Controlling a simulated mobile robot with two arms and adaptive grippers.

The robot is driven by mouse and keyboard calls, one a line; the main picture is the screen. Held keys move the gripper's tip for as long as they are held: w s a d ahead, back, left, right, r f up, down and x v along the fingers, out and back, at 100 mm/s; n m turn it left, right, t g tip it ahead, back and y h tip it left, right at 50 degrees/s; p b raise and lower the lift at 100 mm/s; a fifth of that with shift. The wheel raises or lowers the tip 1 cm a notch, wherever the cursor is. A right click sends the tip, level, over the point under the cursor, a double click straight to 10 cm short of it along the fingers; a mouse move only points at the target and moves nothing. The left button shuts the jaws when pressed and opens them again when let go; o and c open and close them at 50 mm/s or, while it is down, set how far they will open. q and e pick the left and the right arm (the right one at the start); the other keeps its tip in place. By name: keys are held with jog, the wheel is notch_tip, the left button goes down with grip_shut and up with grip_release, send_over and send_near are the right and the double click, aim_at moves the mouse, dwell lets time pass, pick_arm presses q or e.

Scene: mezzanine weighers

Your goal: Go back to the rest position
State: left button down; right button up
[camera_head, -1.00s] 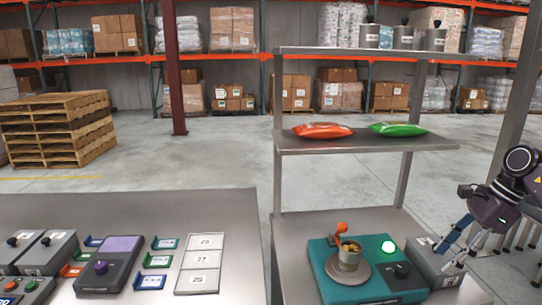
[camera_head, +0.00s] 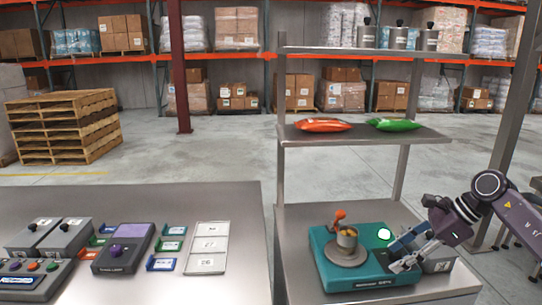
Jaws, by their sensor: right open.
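My right gripper (camera_head: 398,257) comes in from the right and is open, its fingers over the right part of the teal weigher (camera_head: 340,283). The fingers hide the weigher's dark knob, and I cannot tell whether they touch it. A metal cup with brown contents (camera_head: 347,238) and an orange-handled scoop (camera_head: 338,216) stand on the weigher's round pan (camera_head: 346,257). My left gripper is not in view.
A shelf (camera_head: 360,135) above the weigher bench holds an orange bag (camera_head: 322,125) and a green bag (camera_head: 393,124). The left table (camera_head: 235,200) carries a purple device (camera_head: 124,249), grey switch boxes, coloured tags and a numbered panel (camera_head: 207,248). The floor behind is clear up to a pallet stack (camera_head: 65,125).

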jog(key=w+a+r+m+t+y, duration=0.1)
jog(key=a+r+m+t+y, duration=0.2)
jog(key=a, duration=1)
jog(key=a+r+m+t+y, duration=0.1)
jog(key=a+m+t+y, duration=0.4)
jog(key=a, duration=0.7)
jog(key=s+d+f+m+t+h, duration=0.1)
jog(key=s+d+f+m+h, duration=0.65)
jog(key=m, duration=0.95)
jog(key=s+d+f+m+t+h, duration=0.1)
jog(key=s+d+f+m+h, duration=0.4)
jog(key=f+m+h, duration=0.75)
jog(key=s+d+f+m+g+y, duration=0.1)
jog(key=s+f+m+g+y, duration=0.35)
jog(key=s, duration=0.85)
jog(key=s+f+m+g+y, duration=0.1)
jog(key=s+f+m+g, duration=0.5)
jog(key=s, duration=0.6)
notch_tip(320, 180, down, 25)
jog(key=s, duration=0.3)
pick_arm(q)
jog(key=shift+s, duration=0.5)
pick_arm(e)
jog(key=s+d+f+g, duration=0.1)
jog(key=s+d+f, duration=0.2)
jog(key=s+f, duration=1.3)
jog(key=shift+s, duration=0.45)
